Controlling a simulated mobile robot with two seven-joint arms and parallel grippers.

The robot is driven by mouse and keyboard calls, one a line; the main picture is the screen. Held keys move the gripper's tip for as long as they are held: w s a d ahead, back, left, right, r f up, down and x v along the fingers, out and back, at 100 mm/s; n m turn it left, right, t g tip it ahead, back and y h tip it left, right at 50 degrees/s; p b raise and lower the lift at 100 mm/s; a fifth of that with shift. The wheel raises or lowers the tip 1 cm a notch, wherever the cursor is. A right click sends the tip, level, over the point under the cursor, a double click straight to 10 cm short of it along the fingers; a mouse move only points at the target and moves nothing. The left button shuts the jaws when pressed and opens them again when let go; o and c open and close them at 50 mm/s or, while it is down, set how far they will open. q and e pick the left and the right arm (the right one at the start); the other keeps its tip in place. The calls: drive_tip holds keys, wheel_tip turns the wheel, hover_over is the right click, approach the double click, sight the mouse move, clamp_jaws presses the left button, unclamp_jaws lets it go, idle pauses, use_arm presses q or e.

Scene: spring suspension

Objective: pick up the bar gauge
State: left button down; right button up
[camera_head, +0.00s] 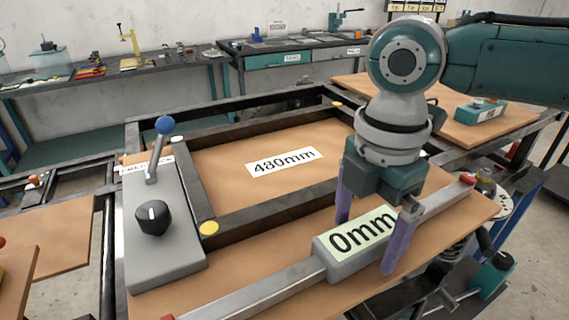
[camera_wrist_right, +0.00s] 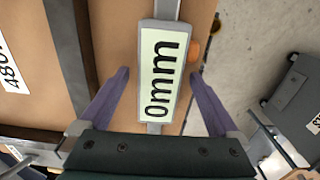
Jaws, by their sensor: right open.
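The bar gauge (camera_head: 345,243) is a long grey bar with red ends and a box in its middle reading "0mm". It lies along the front of the wooden board, in front of the dark square frame. My right gripper (camera_head: 368,245) is open, its two purple fingers pointing down on either side of the box. In the right wrist view the box (camera_wrist_right: 161,72) sits between the spread fingers of the gripper (camera_wrist_right: 160,78), with a gap on both sides. My left gripper is not in view.
The dark frame (camera_head: 275,213) with a "480mm" label (camera_head: 284,162) lies just behind the gauge. A grey control box (camera_head: 165,240) with a blue-knobbed lever and black dial stands at the left. A teal device (camera_head: 480,110) sits on another board at the right.

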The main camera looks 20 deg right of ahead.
drive_tip(key=shift+f, duration=0.1)
drive_tip(key=shift+c, duration=0.3)
clamp_jaws()
idle(0.4)
